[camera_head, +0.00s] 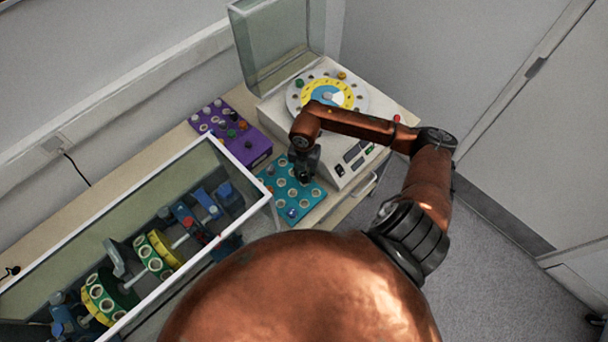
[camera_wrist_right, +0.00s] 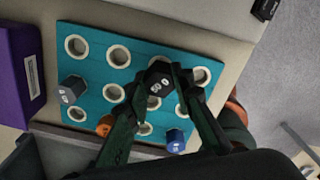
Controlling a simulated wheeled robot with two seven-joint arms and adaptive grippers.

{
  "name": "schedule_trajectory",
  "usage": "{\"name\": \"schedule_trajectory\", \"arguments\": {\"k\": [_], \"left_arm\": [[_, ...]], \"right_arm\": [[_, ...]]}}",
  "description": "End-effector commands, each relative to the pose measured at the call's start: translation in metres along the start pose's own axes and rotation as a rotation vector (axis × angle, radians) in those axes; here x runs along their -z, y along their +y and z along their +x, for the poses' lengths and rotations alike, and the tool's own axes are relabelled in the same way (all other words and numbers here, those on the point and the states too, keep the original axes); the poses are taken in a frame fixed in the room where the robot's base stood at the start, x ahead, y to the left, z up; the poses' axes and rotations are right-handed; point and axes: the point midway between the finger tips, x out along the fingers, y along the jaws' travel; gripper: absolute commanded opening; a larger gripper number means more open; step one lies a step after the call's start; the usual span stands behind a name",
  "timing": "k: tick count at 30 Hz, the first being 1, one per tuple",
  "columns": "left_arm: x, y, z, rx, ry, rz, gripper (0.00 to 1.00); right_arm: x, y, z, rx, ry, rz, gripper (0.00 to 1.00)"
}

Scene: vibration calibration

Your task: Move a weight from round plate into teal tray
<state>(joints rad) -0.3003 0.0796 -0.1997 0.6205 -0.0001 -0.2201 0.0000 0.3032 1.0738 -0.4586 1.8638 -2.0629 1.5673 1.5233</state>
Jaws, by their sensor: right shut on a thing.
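The teal tray (camera_head: 310,205) lies in front of the white machine. It also shows in the right wrist view (camera_wrist_right: 96,74), with rows of pale-rimmed holes. My right gripper (camera_head: 304,174) is above the tray. In the wrist view, the right gripper (camera_wrist_right: 168,74) is shut on a black weight (camera_wrist_right: 158,82) with pale markings, over the tray's holes. Whether its lower end touches a hole is hidden. A grey weight (camera_wrist_right: 71,89), an orange weight (camera_wrist_right: 105,126) and a blue weight (camera_wrist_right: 176,141) stand in the tray. The round plate (camera_head: 301,102) on the machine carries a few weights, including a green one (camera_head: 300,83).
A purple tray (camera_head: 255,152) with several weights is left of the teal tray. A clear-sided case (camera_head: 110,225) with green and yellow wheels stands at the front left. A raised glass cover (camera_head: 275,45) is behind the machine (camera_head: 340,168).

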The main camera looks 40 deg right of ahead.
Motion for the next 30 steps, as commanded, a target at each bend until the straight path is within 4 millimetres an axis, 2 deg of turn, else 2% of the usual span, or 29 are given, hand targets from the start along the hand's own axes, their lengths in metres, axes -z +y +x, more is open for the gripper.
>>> {"name": "schedule_trajectory", "arguments": {"k": [30], "left_arm": [[-0.002,0.001,0.009,-0.001,-0.002,0.001,0.4]], "right_arm": [[0.0,0.0,0.014,0.001,0.0,0.0,0.0]]}}
